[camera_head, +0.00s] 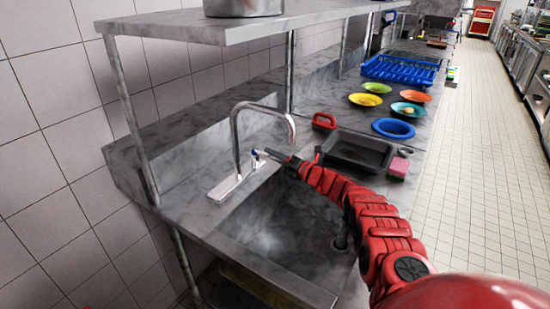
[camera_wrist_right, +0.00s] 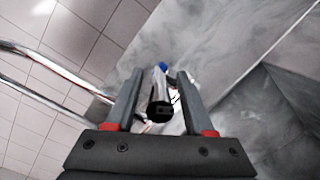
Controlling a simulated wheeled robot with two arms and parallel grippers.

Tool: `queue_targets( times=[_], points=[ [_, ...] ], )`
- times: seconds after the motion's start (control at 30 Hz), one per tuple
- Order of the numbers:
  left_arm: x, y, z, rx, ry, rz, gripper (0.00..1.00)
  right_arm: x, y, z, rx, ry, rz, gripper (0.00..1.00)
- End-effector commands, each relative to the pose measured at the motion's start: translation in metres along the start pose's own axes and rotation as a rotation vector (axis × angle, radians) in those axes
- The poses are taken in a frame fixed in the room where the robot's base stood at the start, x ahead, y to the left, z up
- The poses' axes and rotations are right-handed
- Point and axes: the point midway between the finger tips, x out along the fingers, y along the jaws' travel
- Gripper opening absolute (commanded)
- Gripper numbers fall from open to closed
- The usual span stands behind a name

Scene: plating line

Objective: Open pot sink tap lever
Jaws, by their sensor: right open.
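The pot sink tap (camera_head: 237,140) is a chrome gooseneck on a plate behind the sink basin (camera_head: 285,225). Its lever (camera_head: 256,154) has a blue mark and sits to the right of the spout's base. My right gripper (camera_head: 266,153) reaches over the sink from the right, its fingertips at the lever. In the right wrist view my right gripper (camera_wrist_right: 160,95) is open, with the lever (camera_wrist_right: 161,105) showing between its two fingers. I cannot tell whether the fingers touch it. My left gripper is not in view.
A shelf (camera_head: 230,27) on posts hangs above the sink, with a metal pot (camera_head: 243,7) on it. A red-handled item (camera_head: 324,121), a dark tray (camera_head: 358,152), a pink sponge (camera_head: 399,167), several coloured plates and a blue rack (camera_head: 401,70) are on the counter beyond.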

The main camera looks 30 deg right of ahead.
Motion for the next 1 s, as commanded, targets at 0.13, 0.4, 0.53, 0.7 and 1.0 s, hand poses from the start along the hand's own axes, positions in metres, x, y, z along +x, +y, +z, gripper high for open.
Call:
queue_targets(
  times=[0.13,0.4,0.53,0.7,1.0],
  points=[
    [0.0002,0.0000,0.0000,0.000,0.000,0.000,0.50,-0.0003,0.0000,0.0003,0.000,0.000,0.000,0.53],
    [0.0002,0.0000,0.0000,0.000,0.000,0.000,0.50,-0.0005,-0.0001,0.0005,0.000,-0.001,0.000,0.08],
    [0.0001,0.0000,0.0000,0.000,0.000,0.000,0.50,-0.0005,-0.0002,0.0005,0.000,-0.001,-0.001,0.00],
    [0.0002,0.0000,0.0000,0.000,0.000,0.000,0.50,-0.0006,-0.0002,0.0006,0.000,-0.001,-0.001,0.00],
    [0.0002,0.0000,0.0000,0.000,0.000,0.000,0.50,-0.0007,-0.0003,0.0007,0.000,-0.001,-0.001,0.00]
  ],
)
